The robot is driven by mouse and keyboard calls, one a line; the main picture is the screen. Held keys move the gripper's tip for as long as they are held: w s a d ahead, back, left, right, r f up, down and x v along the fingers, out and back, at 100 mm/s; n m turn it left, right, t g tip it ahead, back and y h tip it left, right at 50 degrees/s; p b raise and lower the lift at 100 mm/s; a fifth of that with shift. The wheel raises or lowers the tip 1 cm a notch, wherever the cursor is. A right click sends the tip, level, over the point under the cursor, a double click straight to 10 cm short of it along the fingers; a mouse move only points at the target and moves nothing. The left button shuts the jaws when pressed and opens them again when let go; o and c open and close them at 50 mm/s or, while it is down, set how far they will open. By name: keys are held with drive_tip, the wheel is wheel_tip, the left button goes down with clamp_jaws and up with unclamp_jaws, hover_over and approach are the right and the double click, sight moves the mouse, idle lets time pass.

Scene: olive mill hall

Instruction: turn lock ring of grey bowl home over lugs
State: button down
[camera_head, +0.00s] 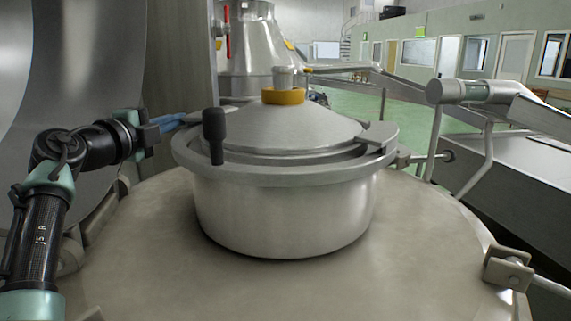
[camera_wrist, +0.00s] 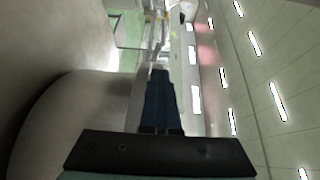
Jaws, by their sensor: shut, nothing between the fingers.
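The grey bowl (camera_head: 285,215) stands upright in the middle of the head view, with a conical lid (camera_head: 300,125) on it. The flat lock ring (camera_head: 270,176) runs around its top. A black upright handle (camera_head: 215,135) stands on the ring at the front left. A raised flat piece, perhaps a lug, (camera_head: 378,136) shows at the ring's right. My gripper (camera_head: 184,119) is at the left, its blue fingers closed together, empty, pointing right close to the ring's far left edge. I cannot tell whether they touch it. The gripper fingers show in the wrist view (camera_wrist: 160,75).
The bowl sits on a broad round metal top (camera_head: 290,285). A yellow collar (camera_head: 283,96) with a clear cap crowns the lid. A large steel vessel (camera_head: 60,80) stands close at left. Pipes and a rail (camera_head: 470,92) run at right. Green floor lies behind.

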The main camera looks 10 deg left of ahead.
drive_tip(key=shift+w+f+h, duration=0.1)
drive_tip(key=shift+w+h, duration=0.2)
drive_tip(key=shift+d, duration=0.15)
drive_tip(key=shift+w, duration=0.1)
idle(0.4)
wheel_tip(320, 180, up, 10)
drive_tip(key=p, duration=0.2)
idle(0.6)
